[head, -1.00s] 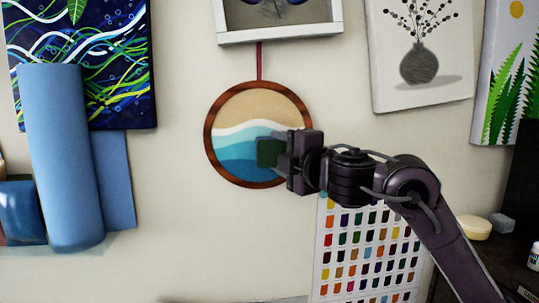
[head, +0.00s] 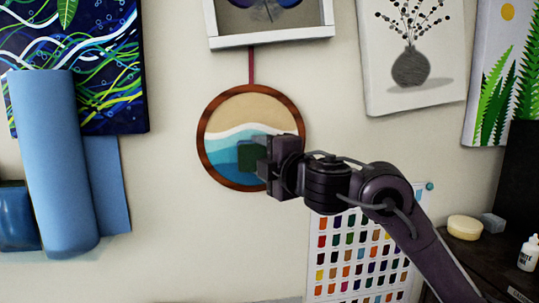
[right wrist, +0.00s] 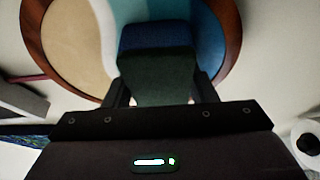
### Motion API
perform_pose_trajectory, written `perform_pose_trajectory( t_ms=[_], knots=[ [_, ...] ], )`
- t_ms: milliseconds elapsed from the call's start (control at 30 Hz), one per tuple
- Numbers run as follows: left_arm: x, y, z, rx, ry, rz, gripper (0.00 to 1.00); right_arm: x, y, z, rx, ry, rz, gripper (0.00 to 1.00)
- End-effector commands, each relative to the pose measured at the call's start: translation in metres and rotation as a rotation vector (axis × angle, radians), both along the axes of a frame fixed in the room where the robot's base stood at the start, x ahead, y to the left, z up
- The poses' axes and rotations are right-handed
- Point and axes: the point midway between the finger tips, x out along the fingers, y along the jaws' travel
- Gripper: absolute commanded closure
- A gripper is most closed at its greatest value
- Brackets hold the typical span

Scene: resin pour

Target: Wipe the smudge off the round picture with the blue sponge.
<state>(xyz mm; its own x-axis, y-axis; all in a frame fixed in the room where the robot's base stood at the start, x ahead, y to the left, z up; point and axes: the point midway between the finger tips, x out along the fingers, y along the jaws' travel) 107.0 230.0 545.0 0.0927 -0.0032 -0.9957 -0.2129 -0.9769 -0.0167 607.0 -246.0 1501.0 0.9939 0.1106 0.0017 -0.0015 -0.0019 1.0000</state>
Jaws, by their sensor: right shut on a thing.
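The round picture (head: 240,104) hangs on the wall in a brown wooden frame, with sand, white foam and blue water bands. My right gripper (head: 262,160) is in front of its lower right part, shut on the blue sponge (head: 247,157), which shows a dark green side. In the right wrist view, the sponge (right wrist: 155,38) is blue at its far part and dark green nearer, between the two fingers, over the picture's (right wrist: 72,45) blue and white bands. Whether it touches the surface I cannot tell. I see no clear smudge; the sponge and gripper hide part of the picture. My left gripper is not in view.
A white-framed picture (head: 328,31) hangs above, and a colour chart (head: 345,262) is below right. A tall blue cylinder (head: 55,165) stands left. A yellow round piece (head: 465,228), a blue-grey block (head: 492,222) and a white bottle (head: 528,254) are at right.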

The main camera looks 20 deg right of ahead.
Motion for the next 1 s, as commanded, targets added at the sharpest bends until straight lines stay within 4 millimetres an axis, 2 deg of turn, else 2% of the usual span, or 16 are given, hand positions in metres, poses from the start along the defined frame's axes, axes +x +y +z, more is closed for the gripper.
perform_pose_trajectory(
  t_ms=[300, 567, 1000],
  knots=[
    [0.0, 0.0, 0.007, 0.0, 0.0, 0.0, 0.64, 0.006, 0.027, 0.001, 0.002, 0.001, 0.004, 0.67],
    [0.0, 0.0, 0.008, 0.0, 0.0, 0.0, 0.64, 0.008, 0.036, 0.0, 0.0, 0.001, 0.002, 0.67],
    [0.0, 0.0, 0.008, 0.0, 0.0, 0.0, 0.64, 0.017, 0.065, 0.0, 0.0, 0.0, 0.002, 0.67]
  ],
)
